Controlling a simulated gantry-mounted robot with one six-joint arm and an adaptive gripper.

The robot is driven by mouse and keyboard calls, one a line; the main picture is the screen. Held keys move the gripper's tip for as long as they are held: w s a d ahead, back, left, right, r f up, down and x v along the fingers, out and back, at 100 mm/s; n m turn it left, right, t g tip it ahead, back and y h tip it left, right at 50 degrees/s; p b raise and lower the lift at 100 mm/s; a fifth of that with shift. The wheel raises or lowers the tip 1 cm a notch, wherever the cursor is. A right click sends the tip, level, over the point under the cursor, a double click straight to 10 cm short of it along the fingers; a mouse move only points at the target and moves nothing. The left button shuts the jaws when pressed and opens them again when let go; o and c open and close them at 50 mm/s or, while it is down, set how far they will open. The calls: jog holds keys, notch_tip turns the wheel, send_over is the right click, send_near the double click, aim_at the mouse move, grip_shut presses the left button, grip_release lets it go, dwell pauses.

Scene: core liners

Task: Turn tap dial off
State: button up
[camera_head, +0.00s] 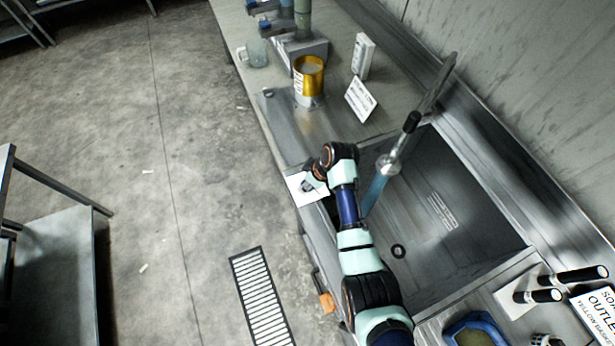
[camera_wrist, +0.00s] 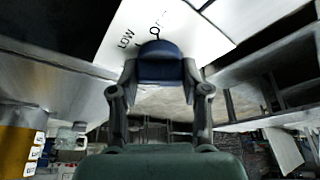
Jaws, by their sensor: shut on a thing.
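The tap dial (camera_wrist: 160,62) is a dark blue knob on a white label plate (camera_wrist: 200,25) at the front of the sink. The plate reads LOW, with another word partly hidden beside it. The plate also shows in the head view (camera_head: 297,187). My gripper (camera_wrist: 158,82) is shut on the dial, with one finger on each side. In the head view my gripper (camera_head: 309,184) is mostly hidden by my wrist. The tap (camera_head: 390,163) stands over the sink, and a blue stream of water (camera_head: 374,194) runs from it.
The sink basin (camera_head: 455,240) lies right of my arm. On the counter behind stand a yellow can (camera_head: 308,85), a glass mug (camera_head: 257,52) and a small sign (camera_head: 360,99). A blue container (camera_head: 470,325) is at the lower right.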

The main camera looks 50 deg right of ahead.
jog(key=m+p, duration=0.1)
jog(key=m+h+p, duration=0.1)
jog(key=m, duration=0.1)
jog(key=m+p, duration=0.1)
jog(key=shift+r+m+h, duration=0.25)
jog(key=shift+m+h, duration=0.05)
jog(key=shift+h, duration=0.1)
jog(key=m+h+p, duration=0.1)
jog(key=m+p, duration=0.1)
jog(key=m, duration=0.1)
jog(key=shift+f+m, duration=0.1)
jog(key=shift+m, duration=0.3)
jog(key=m+h, duration=0.1)
jog(key=m, duration=0.1)
jog(key=m+g, duration=0.1)
jog(key=m, duration=0.1)
jog(key=shift+f+h, duration=0.15)
jog(key=shift+h, duration=0.25)
jog(key=shift+m+g+h, duration=0.3)
jog(key=shift+m+g, duration=0.5)
jog(key=shift+m, duration=1.3)
jog(key=o, duration=1.1)
jog(key=shift+o, duration=0.2)
